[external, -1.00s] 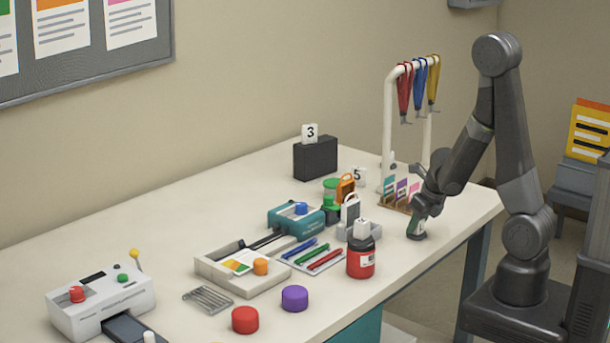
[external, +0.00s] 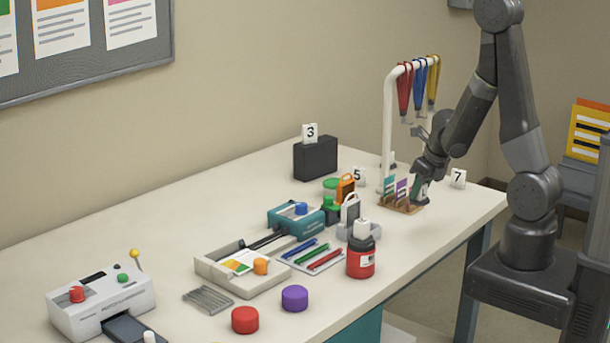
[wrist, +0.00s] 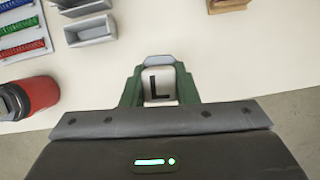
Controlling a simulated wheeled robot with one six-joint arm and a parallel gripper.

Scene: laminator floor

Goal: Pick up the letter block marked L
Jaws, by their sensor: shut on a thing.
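The white letter block marked L (wrist: 160,85) sits between the green fingers of my gripper (wrist: 159,92) in the wrist view, its black letter facing the camera. My gripper is shut on it. In the external view my gripper (external: 423,192) is just in front of the wooden card rack, near the table's right end. The block is hidden by the fingers there. The wrist view shows white tabletop beyond the block and grey floor at the right.
The wooden rack (external: 402,205) with coloured cards stands close by my gripper. The white stand (external: 388,115) with hanging lanyards is behind it. A red jar (external: 361,262) and grey tray (external: 352,236) are to the left. A block marked 7 (external: 458,178) is at the right.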

